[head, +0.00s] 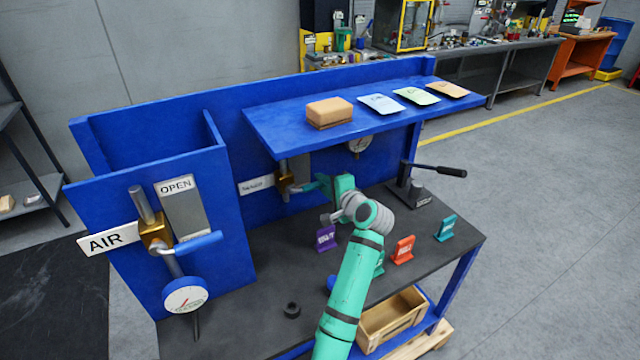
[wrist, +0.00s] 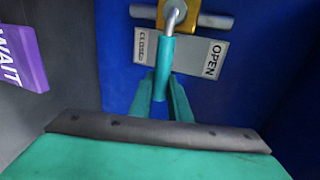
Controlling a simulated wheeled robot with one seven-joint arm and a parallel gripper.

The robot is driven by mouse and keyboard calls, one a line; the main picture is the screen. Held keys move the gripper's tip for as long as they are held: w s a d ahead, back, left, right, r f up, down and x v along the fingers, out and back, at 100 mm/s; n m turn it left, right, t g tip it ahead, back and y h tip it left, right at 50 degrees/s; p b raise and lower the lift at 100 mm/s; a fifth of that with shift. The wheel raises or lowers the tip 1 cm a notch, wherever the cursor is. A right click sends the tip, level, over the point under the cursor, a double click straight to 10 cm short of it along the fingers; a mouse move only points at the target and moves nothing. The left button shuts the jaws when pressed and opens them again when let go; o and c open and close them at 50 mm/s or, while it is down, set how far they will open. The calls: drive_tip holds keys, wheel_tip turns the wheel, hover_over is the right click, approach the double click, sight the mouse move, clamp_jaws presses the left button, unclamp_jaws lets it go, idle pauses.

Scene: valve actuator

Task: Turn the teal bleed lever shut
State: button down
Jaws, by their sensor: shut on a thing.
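The teal bleed lever shows in the wrist view (wrist: 162,58), hanging from a silver bent stem on a brass valve (wrist: 178,14). My gripper (wrist: 161,98) is shut on the lever's lower end, one finger on each side. Behind the lever is a grey plate (wrist: 190,57) reading CLOSED at left and OPEN at right; the lever crosses between the two words. In the head view the lever (head: 312,186) is small and partly hidden by my gripper (head: 330,186). The brass valve (head: 286,182) stands beside a white label (head: 257,185) under the shelf.
A blue shelf (head: 280,136) with a brown box (head: 330,112) overhangs the valve. A blue AIR lever (head: 198,243) is at left. Purple (head: 326,238), orange (head: 403,250) and teal (head: 446,228) tags stand near my arm. A black-handled pump (head: 436,170) is at right.

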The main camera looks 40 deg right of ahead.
drive_tip(key=shift+f, duration=0.2)
drive_tip(key=c, duration=1.7)
unclamp_jaws()
drive_tip(key=shift+o, duration=0.2)
drive_tip(key=shift+r, duration=0.1)
drive_tip(key=shift+s, duration=0.1)
drive_tip(key=v, duration=1)
drive_tip(key=shift+s, duration=0.25)
drive_tip(key=shift+a, duration=0.1)
